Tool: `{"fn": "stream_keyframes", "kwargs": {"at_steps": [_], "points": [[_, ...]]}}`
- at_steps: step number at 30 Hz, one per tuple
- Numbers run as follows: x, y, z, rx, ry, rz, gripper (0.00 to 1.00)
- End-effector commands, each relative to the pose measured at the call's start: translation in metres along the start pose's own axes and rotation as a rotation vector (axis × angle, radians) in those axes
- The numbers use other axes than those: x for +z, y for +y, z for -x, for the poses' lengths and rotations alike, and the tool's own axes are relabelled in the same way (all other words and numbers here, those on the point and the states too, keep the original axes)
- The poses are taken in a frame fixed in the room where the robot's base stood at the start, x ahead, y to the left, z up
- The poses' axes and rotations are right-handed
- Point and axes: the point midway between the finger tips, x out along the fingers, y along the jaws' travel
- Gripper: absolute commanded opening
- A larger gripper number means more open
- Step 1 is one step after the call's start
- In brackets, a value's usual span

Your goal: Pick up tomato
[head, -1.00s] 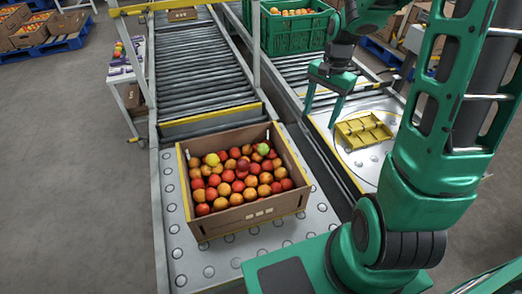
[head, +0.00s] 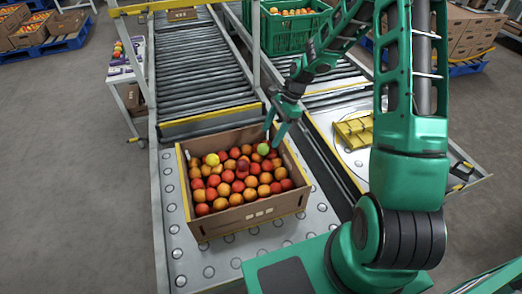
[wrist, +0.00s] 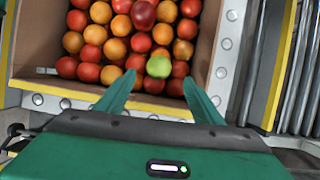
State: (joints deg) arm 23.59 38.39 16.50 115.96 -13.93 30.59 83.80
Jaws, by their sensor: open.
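My gripper (head: 277,135) is open and empty above the box's back right corner. In the wrist view, the green tomato (wrist: 158,67) lies beyond and between the spread fingertips of my gripper (wrist: 162,85), close to the box's near wall. A dark red tomato (wrist: 143,14) lies farther in.
The cardboard box (head: 249,212) has raised walls with yellow edging around the tomatoes. A yellow tray (head: 352,131) sits on the round plate to the right. A green crate (head: 287,36) of tomatoes stands at the back. A yellow-topped post stands near the box.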

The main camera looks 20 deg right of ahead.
Motion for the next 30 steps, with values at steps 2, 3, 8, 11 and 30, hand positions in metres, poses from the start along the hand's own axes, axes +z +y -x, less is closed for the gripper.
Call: {"fn": "stream_keyframes", "kwargs": {"at_steps": [2, 3, 8, 11, 30], "points": [[0.000, 0.001, -0.009, 0.002, 0.000, 0.000, 0.62], [0.000, 0.001, -0.012, 0.002, 0.001, 0.000, 0.62], [0.000, 0.000, -0.018, 0.000, 0.001, 0.001, 0.62], [0.001, 0.001, -0.026, 0.002, 0.001, 0.001, 0.62], [0.001, 0.001, -0.067, 0.000, 0.002, 0.001, 0.40]]}}
